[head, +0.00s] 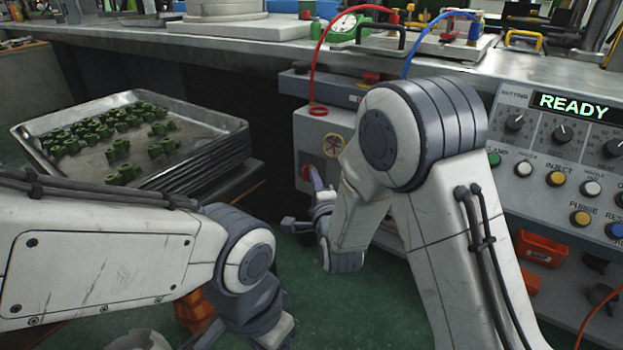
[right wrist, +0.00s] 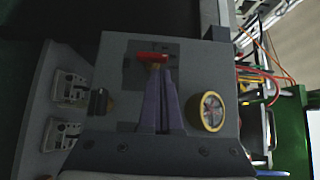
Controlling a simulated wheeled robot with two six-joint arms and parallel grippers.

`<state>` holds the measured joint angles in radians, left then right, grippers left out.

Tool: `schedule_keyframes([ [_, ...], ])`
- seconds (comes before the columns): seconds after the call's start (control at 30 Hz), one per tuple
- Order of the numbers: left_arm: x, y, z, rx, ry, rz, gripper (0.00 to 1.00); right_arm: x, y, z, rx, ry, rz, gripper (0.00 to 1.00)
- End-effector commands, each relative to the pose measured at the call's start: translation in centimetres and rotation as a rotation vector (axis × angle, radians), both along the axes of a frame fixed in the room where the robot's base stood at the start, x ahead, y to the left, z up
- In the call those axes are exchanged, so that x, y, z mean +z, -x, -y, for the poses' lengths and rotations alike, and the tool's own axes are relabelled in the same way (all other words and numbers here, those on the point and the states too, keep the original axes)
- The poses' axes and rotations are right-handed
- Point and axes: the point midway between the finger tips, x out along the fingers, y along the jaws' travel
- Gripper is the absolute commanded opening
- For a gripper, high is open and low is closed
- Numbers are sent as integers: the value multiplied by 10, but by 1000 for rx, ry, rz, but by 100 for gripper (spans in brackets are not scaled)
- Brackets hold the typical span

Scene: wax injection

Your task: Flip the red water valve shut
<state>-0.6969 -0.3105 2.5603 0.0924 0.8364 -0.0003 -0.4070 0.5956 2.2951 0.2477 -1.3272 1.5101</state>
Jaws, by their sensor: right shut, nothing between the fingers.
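The red water valve handle (right wrist: 150,57) shows in the right wrist view, lying crosswise on a darker plate on the grey machine panel. A red part beside my gripper in the head view (head: 305,172) looks like the same valve, partly hidden. My right gripper (right wrist: 157,72) has its purple fingers shut and empty. Their tips are at the lower edge of the handle; I cannot tell whether they touch it. In the head view my right gripper (head: 317,180) is small, in front of the panel. My left arm comes in from the left, but its fingers do not show.
A metal tray (head: 215,122) with green pieces stands left. The control panel (head: 560,150) reads READY. Red and blue hoses arch above the machine.

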Motion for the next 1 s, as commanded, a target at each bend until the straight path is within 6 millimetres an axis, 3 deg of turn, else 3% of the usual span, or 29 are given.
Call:
schedule_keyframes([
  [0.53,3,0,0,0,0,0,50,0,-2,0,-10,2,-2,0],
  [1.0,21,0,0,0,0,0,50,4,-2,-21,17,65,-46,0],
])
